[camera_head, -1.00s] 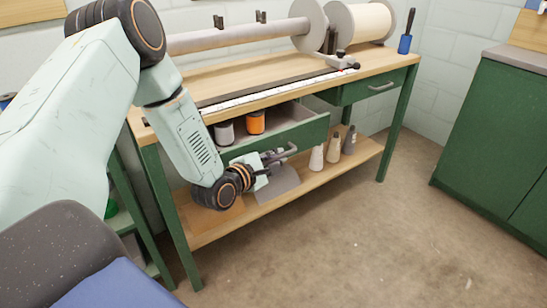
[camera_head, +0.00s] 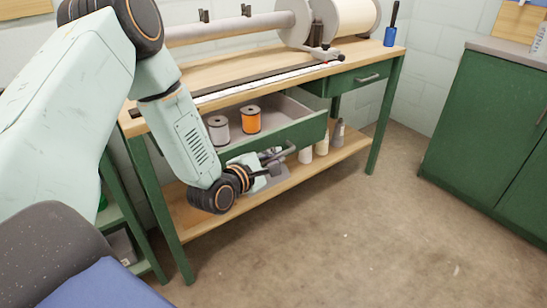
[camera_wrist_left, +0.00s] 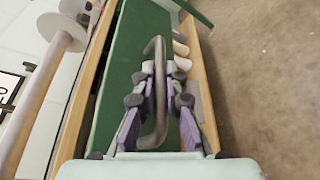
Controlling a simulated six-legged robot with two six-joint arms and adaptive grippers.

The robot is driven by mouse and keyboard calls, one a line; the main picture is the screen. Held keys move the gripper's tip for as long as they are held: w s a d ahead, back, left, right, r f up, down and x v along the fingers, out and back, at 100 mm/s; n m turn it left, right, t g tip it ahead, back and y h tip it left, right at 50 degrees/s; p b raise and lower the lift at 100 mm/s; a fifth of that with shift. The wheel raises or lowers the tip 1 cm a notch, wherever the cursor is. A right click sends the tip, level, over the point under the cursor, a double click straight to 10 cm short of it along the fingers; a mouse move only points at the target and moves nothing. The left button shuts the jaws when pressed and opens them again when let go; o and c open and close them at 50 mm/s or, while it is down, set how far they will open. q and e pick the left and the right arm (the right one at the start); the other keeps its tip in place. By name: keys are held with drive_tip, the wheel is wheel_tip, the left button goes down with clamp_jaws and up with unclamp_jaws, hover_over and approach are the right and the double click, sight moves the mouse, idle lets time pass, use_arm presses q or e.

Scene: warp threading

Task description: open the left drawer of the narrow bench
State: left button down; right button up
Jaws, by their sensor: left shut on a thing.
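The narrow bench (camera_head: 235,75) has a wooden top and green legs. Its left drawer (camera_head: 310,130) stands pulled out, with a grey spool (camera_head: 218,130) and an orange spool (camera_head: 251,119) upright inside. My left gripper (camera_head: 272,158) is at the drawer's front. In the left wrist view, the two fingers of my left gripper (camera_wrist_left: 161,100) are shut on the drawer's bar handle (camera_wrist_left: 160,55), which runs between them against the green front. The bench's right drawer (camera_head: 355,81) is closed. My right gripper is not in view.
Several cone-shaped spools (camera_head: 322,146) stand on the bench's lower shelf (camera_head: 347,143). A green cabinet (camera_head: 485,125) stands at the right. The floor in front is clear.

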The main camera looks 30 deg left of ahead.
use_arm(q)
drive_tip(key=shift+w+r, duration=0.15)
drive_tip(key=shift+r, duration=0.1)
drive_tip(key=c, duration=1.7)
unclamp_jaws()
drive_tip(key=shift+f, duration=0.1)
drive_tip(key=shift+v, duration=3.8)
drive_tip(key=shift+f, duration=0.1)
